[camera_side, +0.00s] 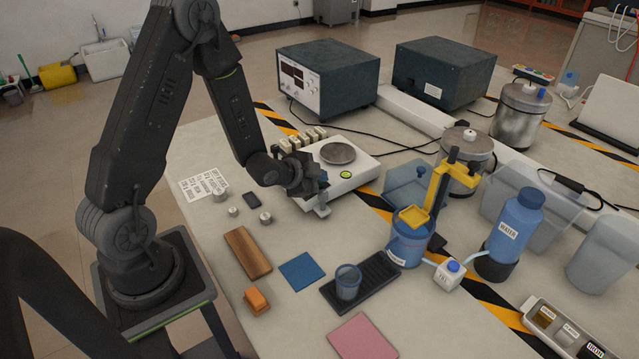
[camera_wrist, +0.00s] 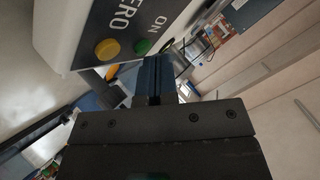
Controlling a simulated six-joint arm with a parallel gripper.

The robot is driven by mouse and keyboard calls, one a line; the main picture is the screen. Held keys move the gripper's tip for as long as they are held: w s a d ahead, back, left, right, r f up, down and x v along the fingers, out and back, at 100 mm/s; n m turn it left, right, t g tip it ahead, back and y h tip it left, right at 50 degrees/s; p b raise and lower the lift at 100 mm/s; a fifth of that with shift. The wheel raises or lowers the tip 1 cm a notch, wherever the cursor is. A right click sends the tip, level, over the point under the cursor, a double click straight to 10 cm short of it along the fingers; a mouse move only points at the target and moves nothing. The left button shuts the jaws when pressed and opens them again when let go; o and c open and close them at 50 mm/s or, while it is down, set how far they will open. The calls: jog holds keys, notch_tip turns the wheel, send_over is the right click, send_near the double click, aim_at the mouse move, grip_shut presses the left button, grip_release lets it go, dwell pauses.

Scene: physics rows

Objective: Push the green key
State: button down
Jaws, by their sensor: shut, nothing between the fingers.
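The green key (camera_wrist: 143,47) is a round button on the dark panel marked ZERO and ON in the wrist view. A yellow key (camera_wrist: 108,49) sits to its left on the same panel. My gripper (camera_wrist: 153,64) is shut and empty, its fingertips just below the green key in that picture; I cannot tell whether they touch it. In the side view my gripper (camera_side: 322,209) is at the front left of the white balance (camera_side: 360,168), which has a round grey pan (camera_side: 338,153). The keys are not clearly seen there.
Several small pale blocks (camera_side: 303,139) stand behind my wrist. Metal weights (camera_side: 265,217), a wooden block (camera_side: 247,252) and a blue square (camera_side: 299,271) lie on the near bench.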

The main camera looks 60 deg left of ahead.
jog(key=shift+s+r, duration=0.1)
jog(key=shift+r, duration=0.35)
notch_tip(320, 180, up, 6)
jog(key=s, duration=0.1)
dwell(0.5)
jog(key=shift+s, duration=0.1)
jog(key=s+d+r+n+g+y, duration=0.1)
jog(key=s+d+r+n+g, duration=0.1)
jog(key=s+d+r, duration=0.3)
jog(key=s+d+r+n+g, duration=0.1)
jog(key=s+r+n, duration=0.15)
jog(key=r, duration=0.35)
jog(key=s+d+r+n+g+h, duration=0.1)
jog(key=s+d+r, duration=0.1)
jog(key=s, duration=0.4)
jog(key=s+d+r+n+g+h, duration=0.1)
jog(key=s+d+r+n, duration=0.1)
jog(key=s, duration=0.4)
jog(key=shift+s+d+r+g, duration=0.4)
jog(key=shift+d+r, duration=0.25)
jog(key=shift+d, duration=0.6)
